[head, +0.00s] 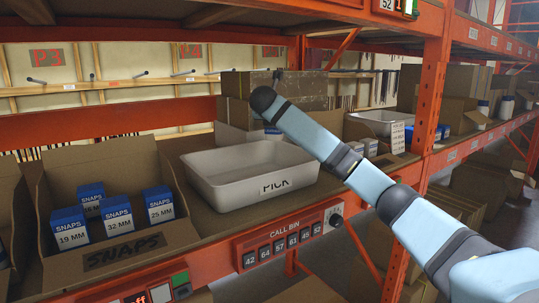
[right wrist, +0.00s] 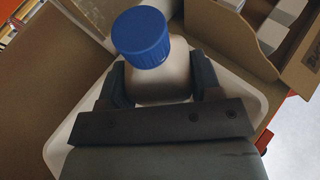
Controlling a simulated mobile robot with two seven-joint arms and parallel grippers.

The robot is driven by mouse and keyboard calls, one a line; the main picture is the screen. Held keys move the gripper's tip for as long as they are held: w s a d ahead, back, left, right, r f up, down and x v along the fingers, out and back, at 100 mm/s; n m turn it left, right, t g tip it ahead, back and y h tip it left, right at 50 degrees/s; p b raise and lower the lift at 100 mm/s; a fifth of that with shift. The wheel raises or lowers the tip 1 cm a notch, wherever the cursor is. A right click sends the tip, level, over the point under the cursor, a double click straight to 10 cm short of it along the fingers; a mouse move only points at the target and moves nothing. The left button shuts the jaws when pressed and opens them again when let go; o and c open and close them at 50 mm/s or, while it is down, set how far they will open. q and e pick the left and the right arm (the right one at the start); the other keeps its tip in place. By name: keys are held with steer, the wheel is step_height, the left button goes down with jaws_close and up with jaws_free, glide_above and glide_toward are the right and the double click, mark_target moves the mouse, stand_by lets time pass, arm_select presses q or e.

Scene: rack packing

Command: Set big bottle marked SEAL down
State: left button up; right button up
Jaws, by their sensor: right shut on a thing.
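A big bottle (right wrist: 142,36) with a blue ribbed cap and a pale body shows in the right wrist view. My right gripper (right wrist: 161,84) is shut on it below the cap, one dark finger on each side. The bottle's lower part and any SEAL mark are hidden. A white tray-like shape (right wrist: 58,140) lies beneath the gripper; I cannot tell whether the bottle touches it. In the head view my right arm reaches up and left across the shelf, and neither its gripper nor the held bottle can be made out. My left gripper is not in view.
A white PICK tray (head: 220,198) stands on the shelf and looks empty. An open carton (head: 125,260) of blue-and-white SNAPS boxes stands left of it. Another white tray (head: 372,124) and cartons (head: 410,85) are farther right. An orange upright (head: 433,85) rises beyond my arm.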

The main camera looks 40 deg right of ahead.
mark_target(270, 138)
steer(key=f, duration=0.5)
steer(key=f+p, duration=0.1)
steer(key=f, duration=0.2)
steer(key=shift+w, duration=0.4)
steer(key=shift+s+f, duration=0.15)
steer(key=shift+f, duration=0.25)
step_height(270, 138, down, 3)
steer(key=shift+f+p, duration=0.1)
steer(key=shift+p, duration=0.3)
steer(key=shift+f, duration=0.25)
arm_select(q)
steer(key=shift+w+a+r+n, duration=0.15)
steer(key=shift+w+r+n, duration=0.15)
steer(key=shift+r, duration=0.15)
arm_select(e)
steer(key=shift+a+f, duration=0.1)
steer(key=o, duration=1)
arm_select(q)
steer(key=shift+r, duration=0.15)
arm_select(e)
steer(key=shift+o, duration=0.4)
